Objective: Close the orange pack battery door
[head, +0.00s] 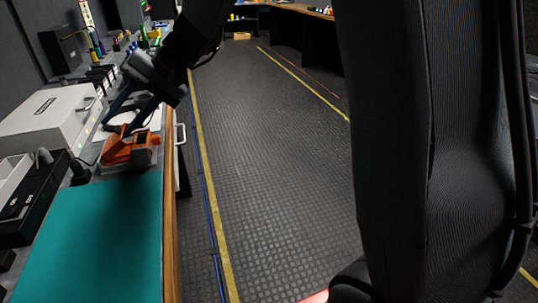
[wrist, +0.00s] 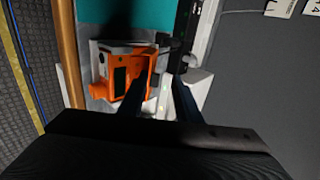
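The orange pack (head: 141,152) sits on the bench near its aisle-side edge, just beyond the teal mat. It also shows in the wrist view (wrist: 107,88), with a dark recess in its face. An orange flap, which looks like the battery door (wrist: 153,66), stands out from the pack's right side in the wrist view, so the door looks open. My gripper (head: 122,120) reaches down over the pack. In the wrist view its two dark fingers (wrist: 163,85) are apart, the left one overlapping the pack near the flap. I cannot tell whether it touches.
A teal mat (head: 95,240) covers the near bench. A white-grey case (head: 48,120) stands left of the pack, and a black box with a cable (head: 40,205) is nearer. A wooden edge (head: 169,230) borders the bench. The aisle floor (head: 265,170) is clear.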

